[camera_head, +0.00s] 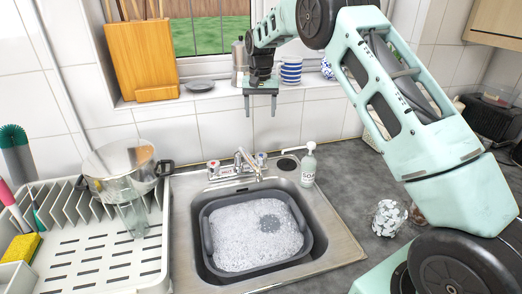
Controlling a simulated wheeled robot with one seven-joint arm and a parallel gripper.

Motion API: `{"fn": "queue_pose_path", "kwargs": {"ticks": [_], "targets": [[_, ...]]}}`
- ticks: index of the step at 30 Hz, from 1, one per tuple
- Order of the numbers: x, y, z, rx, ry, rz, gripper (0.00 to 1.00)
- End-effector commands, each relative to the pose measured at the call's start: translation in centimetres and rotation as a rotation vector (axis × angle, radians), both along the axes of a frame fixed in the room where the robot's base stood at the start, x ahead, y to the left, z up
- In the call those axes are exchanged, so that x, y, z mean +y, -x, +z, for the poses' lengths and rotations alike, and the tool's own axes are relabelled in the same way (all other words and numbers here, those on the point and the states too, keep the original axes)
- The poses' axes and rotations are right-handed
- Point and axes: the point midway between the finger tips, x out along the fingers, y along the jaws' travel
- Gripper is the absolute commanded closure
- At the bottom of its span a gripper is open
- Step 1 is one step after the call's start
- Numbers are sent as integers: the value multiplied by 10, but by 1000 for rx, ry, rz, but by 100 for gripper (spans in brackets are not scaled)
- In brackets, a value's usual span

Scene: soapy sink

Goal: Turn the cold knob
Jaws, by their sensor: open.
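The tap (243,165) stands on the back rim of the steel sink, with a small knob at each side. The right knob (261,159) looks bluish and may be the cold one; the left knob (213,165) shows some red. Both are too small to read clearly. My gripper (260,112) points down in front of the tiled wall and window sill, well above the tap in the picture. Its two fingers are apart with nothing between them. It is not touching either knob.
A grey basin (206,252) of suds sits in the sink. A soap bottle (308,167) stands right of the tap. A drying rack (150,262) with a steel pot (120,165) is at left. A moka pot (239,62) and striped cup (291,71) stand on the sill.

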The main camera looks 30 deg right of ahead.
Motion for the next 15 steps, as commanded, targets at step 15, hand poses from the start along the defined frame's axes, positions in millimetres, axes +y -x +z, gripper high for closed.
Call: {"fn": "queue_pose_path", "kwargs": {"ticks": [15], "targets": [[-4, -1, -74, 5, 4, -8, 35]]}}
